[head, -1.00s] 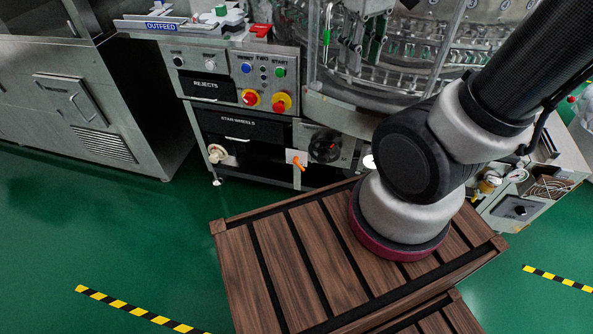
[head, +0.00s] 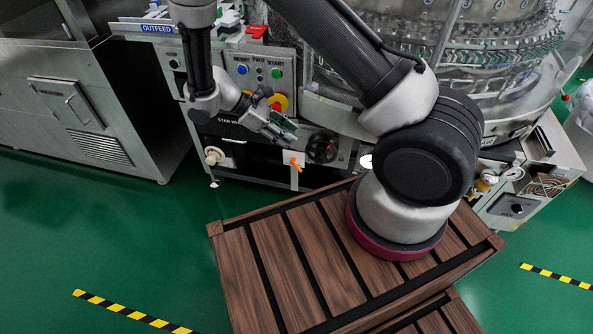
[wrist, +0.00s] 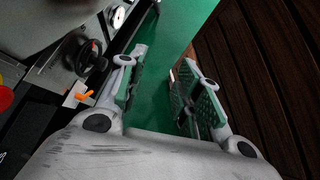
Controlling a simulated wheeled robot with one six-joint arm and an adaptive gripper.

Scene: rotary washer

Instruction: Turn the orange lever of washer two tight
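The orange lever (head: 295,163) sits on a white plate (head: 292,157) low on the front of the washer labelled TWO. It also shows in the wrist view (wrist: 84,95), left of my gripper. My gripper (head: 289,138) is just above and slightly left of the lever in the head view. In the wrist view its two green-padded fingers (wrist: 158,95) stand apart with green floor between them. It holds nothing and appears clear of the lever.
A black handwheel (head: 321,147) is right of the lever. A cream knob (head: 214,155) is to the left. Red and yellow buttons (head: 278,103) and the TWO panel are above. The slatted wooden platform (head: 290,260) lies in front, with open green floor at left.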

